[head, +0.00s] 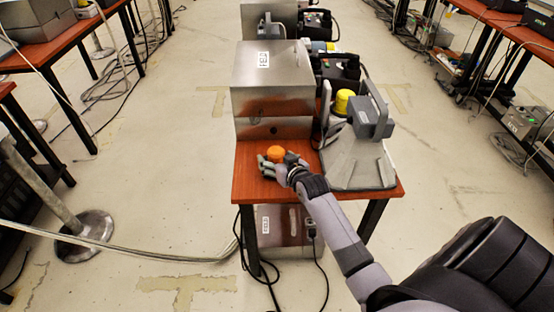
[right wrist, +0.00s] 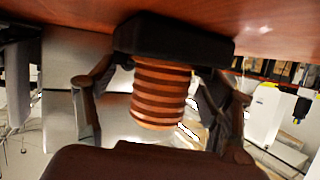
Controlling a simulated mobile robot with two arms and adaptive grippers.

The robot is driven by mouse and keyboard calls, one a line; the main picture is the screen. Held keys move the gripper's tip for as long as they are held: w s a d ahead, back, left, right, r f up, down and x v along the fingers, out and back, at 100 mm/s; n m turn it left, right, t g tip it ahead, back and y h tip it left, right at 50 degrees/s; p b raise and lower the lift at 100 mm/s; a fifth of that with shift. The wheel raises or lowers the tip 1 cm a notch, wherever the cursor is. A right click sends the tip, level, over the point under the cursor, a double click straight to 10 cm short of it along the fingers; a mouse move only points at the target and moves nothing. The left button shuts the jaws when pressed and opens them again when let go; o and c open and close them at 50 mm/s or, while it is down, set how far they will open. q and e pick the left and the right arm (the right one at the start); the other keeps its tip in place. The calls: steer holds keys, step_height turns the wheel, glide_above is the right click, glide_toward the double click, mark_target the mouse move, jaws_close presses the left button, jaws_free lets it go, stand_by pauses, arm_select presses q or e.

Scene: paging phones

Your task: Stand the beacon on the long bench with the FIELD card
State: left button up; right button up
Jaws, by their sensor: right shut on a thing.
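The beacon (head: 275,153) has an orange top and sits at the near left part of the wooden bench (head: 247,184). My right gripper (head: 281,164) is shut on it. In the right wrist view, the beacon (right wrist: 158,97) shows an orange ribbed body and a dark base, with a finger of my gripper (right wrist: 160,88) on either side. That view is upside down, and the dark base is at or very close to the wooden top. The FIELD card (head: 263,59) is on a steel box on the same bench. My left gripper is not in view.
The steel box (head: 270,97) stands behind the beacon. A grey device (head: 357,160) fills the bench's right side, with a yellow-topped thing (head: 343,101) behind it. Another steel box (head: 283,229) is under the bench. A metal post base (head: 86,232) stands on the floor at left.

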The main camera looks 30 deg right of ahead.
steer(key=o, duration=1.4)
steer(key=shift+r, duration=0.1)
steer(key=p+v, duration=0.1)
steer(key=v, duration=1.1)
